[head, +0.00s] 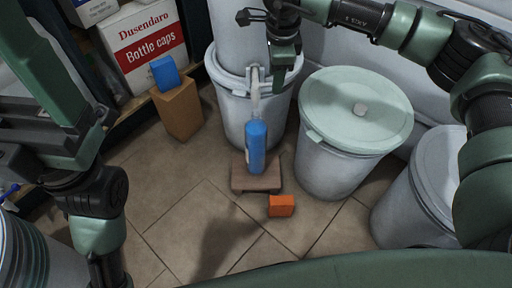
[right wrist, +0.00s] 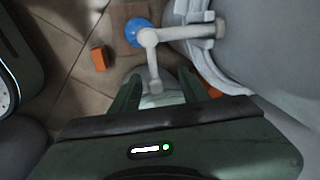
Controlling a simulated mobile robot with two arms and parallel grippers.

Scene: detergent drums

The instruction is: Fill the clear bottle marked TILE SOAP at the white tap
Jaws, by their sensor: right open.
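The white tap (head: 254,92) comes off the front of a pale drum (head: 250,118); in the right wrist view the tap (right wrist: 185,33) has a lever (right wrist: 153,70) reaching towards my fingers. A blue bottle (head: 256,150) stands upright under the tap on a low brown wooden stand (head: 256,184). No clear bottle and no TILE SOAP mark can be made out. In the right wrist view the bottle (right wrist: 134,36) is partly hidden by the tap. My right gripper (right wrist: 157,92) is open, its fingers either side of the lever's end; contact cannot be told.
An orange block (head: 281,205) lies on the tiles right of the stand. A lidded drum (head: 356,110) and another drum (head: 410,205) stand to the right. A blue object (head: 165,73) sits on a brown box (head: 178,112) at left, near a bottle caps carton (head: 146,45). Front floor is clear.

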